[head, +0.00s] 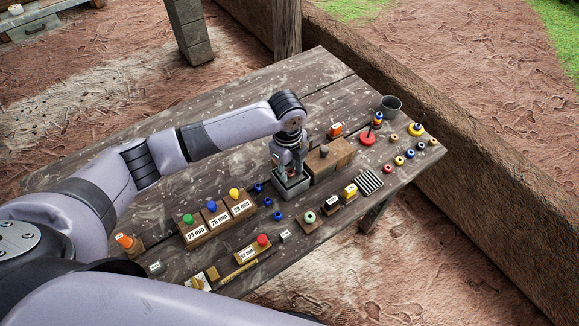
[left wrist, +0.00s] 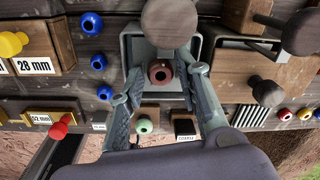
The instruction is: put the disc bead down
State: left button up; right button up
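A maroon bead with a dark hole (left wrist: 160,72) lies inside a grey open-topped box (left wrist: 130,45) in the left wrist view. In the head view the box (head: 291,190) stands mid-table and my gripper hides the bead. My left gripper (left wrist: 164,80) points down into the box with its fingers on either side of the bead and gaps between. It is open; it also shows in the head view (head: 290,175). I cannot tell whether this bead is the disc bead. My right gripper is out of view.
Wooden blocks with coloured knobs and size labels (head: 240,207) stand left of the box. Loose blue beads (head: 267,202) and a pale green bead (head: 310,217) lie near it. A wooden block (head: 338,153) adjoins its right side. A grey cup (head: 390,104) stands at the right end.

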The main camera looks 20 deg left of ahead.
pick_arm(q)
jog(key=shift+o, duration=0.8)
jog(key=shift+r, duration=0.1)
notch_tip(320, 180, up, 12)
jog(key=b, duration=0.1)
jog(key=shift+s, duration=0.25)
